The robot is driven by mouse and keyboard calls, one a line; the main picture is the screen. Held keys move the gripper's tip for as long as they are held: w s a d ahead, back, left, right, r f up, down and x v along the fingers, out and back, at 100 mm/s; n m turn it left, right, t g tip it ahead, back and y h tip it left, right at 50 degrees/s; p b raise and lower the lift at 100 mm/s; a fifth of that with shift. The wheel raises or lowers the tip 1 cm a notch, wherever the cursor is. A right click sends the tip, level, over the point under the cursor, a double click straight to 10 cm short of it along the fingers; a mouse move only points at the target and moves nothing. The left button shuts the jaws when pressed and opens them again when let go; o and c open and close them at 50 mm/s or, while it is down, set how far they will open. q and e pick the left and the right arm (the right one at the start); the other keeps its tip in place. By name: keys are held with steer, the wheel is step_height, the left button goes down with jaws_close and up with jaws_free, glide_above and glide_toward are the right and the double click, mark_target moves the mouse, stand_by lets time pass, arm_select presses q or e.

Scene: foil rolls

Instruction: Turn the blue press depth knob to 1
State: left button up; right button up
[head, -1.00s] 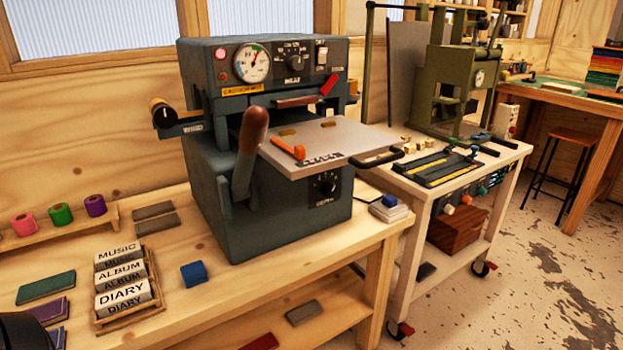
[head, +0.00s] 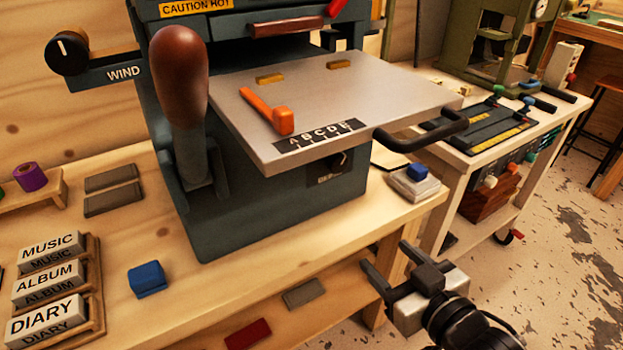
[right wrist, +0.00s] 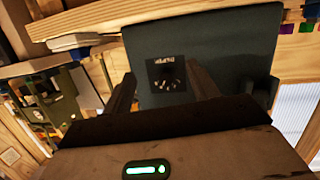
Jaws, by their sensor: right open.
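The blue-grey press (head: 270,215) stands on the wooden bench. Its depth knob (head: 342,160) is small and black on a dark plate, low on the front face, partly under the overhanging grey platen (head: 330,95). In the right wrist view the knob (right wrist: 168,76) shows as a dark dial with pale marks, ahead of and between my fingers; the setting is too small to read. My right gripper (head: 389,263) is open and empty, in front of the bench, below and to the right of the knob, apart from the press. My left gripper is not in view.
A red-brown lever handle (head: 180,80) stands at the press's front left. A black platen handle (head: 425,132) juts out right, above my right gripper. A blue block (head: 146,279) and a stamp pad (head: 417,184) lie on the bench. A cart (head: 480,150) stands to the right.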

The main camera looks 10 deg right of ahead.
mark_target(340, 166)
step_height(340, 166, up, 6)
steer(key=w+n+t+y+b, duration=0.2)
steer(key=x, duration=1.5)
steer(key=shift+d+r+p, duration=0.3)
steer(key=shift+d+p, duration=0.05)
steer(key=shift+p, duration=0.05)
steer(key=c, duration=1)
